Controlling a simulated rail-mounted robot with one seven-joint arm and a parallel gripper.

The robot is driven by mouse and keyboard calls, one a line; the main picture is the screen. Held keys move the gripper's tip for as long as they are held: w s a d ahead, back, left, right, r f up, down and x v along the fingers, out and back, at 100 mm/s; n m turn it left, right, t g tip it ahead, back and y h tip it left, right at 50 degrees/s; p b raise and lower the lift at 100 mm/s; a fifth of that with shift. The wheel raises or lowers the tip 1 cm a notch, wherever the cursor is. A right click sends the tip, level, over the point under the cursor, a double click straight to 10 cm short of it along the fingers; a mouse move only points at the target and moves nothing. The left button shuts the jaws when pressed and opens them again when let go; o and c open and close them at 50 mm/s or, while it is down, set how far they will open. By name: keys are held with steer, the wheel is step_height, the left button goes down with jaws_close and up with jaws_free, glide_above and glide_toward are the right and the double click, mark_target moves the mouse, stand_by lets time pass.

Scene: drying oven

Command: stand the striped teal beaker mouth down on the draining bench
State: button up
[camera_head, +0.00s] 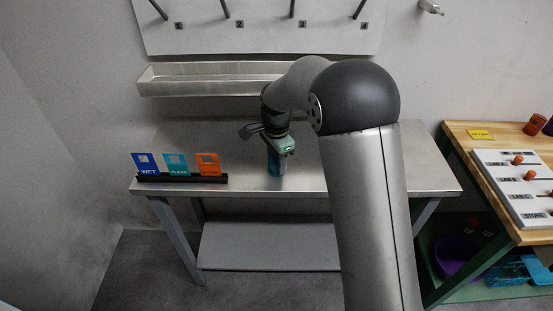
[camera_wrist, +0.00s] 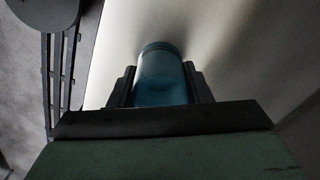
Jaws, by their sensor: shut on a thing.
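The teal beaker (camera_head: 276,167) is at the middle of the steel draining bench (camera_head: 400,178), under my gripper (camera_head: 279,152). In the wrist view the beaker (camera_wrist: 161,75) sits between the two dark fingers, and my gripper (camera_wrist: 160,92) is shut on it. The beaker looks upright, with its lower end at or just above the bench top; I cannot tell whether it touches. Its stripes and which end is the mouth are not clear, as the gripper hides its upper part.
A black holder with blue, teal and orange cards (camera_head: 176,166) stands on the bench's left. A metal trough (camera_head: 200,80) and a peg board (camera_head: 260,30) are on the wall behind.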

steer(key=o, duration=1)
steer(key=shift+o, duration=0.2)
step_height(320, 180, up, 17)
steer(key=shift+r, duration=0.15)
steer(key=s+d+f+n, duration=0.3)
steer(key=s+d+n, duration=0.1)
steer(key=s, duration=0.6)
steer(key=s+d+f+n, duration=0.3)
steer(key=s+d, duration=0.3)
steer(key=s, duration=0.4)
steer(key=s+d+f+n, duration=0.4)
steer(key=s+d+n, duration=0.1)
steer(key=s, duration=0.6)
steer(key=shift+d, duration=0.15)
